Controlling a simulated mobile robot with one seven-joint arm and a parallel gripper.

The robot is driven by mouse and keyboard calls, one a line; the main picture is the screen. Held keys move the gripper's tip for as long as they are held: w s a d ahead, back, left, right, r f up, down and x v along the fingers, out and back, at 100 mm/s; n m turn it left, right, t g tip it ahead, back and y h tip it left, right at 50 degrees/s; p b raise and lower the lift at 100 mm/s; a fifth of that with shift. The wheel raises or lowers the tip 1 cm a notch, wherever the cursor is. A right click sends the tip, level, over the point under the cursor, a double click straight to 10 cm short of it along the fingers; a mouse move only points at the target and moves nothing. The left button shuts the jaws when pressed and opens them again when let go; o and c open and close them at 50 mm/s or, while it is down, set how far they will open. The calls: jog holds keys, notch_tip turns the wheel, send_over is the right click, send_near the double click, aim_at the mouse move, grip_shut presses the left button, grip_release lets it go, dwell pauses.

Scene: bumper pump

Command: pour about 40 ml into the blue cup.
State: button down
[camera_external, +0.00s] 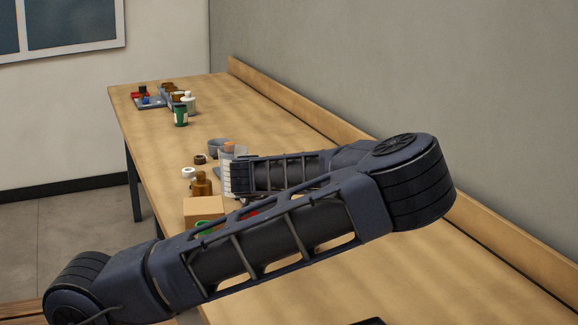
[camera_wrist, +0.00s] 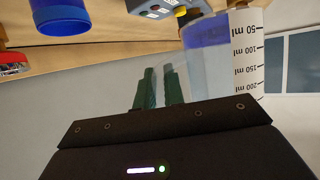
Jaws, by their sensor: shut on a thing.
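The blue cup (camera_wrist: 60,14) shows at the top left of the wrist view, its rim towards the bottom of this turned picture. I cannot make it out in the external view. A clear measuring beaker (camera_wrist: 207,62) with a millilitre scale is in my gripper (camera_wrist: 162,86). Blue liquid shows at its low end, near the 50 ml mark. The beaker is roughly upright and apart from the blue cup. My gripper is shut on it, and the exact contact is partly hidden. In the external view the beaker (camera_external: 232,158) shows beyond my arm.
A brown bottle (camera_external: 201,184), a cardboard-coloured box (camera_external: 203,210) and a white lid (camera_external: 188,172) stand near the beaker. A green container (camera_external: 180,116) and a tray (camera_external: 150,103) are farther off. A grey device (camera_wrist: 157,8) shows in the wrist view. The back edge has a raised board (camera_external: 300,119).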

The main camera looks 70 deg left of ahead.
jog(key=shift+w+a+f+m+t+h, duration=0.25)
jog(key=shift+w+m+t+h, duration=0.2)
jog(key=shift+m+t, duration=0.2)
jog(key=shift+w+m+t+h, duration=0.35)
jog(key=shift+m+t+h, duration=0.1)
jog(key=shift+m+t, duration=0.15)
jog(key=shift+w+a+r+t, duration=0.1)
jog(key=shift+r+t, duration=0.05)
jog(key=shift+t, duration=0.1)
jog(key=shift+w+d+r+m+t+h, duration=0.45)
jog(key=shift+d+r+m+t+h, duration=0.45)
jog(key=shift+r+m+h, duration=2.05)
jog(key=shift+w+d+r+m+t+h, duration=0.5)
jog(key=shift+r+m+t+h, duration=0.7)
jog(key=shift+r, duration=3.45)
notch_tip(320, 180, down, 18)
jog(key=shift+d+f, duration=0.1)
jog(key=shift+d, duration=0.05)
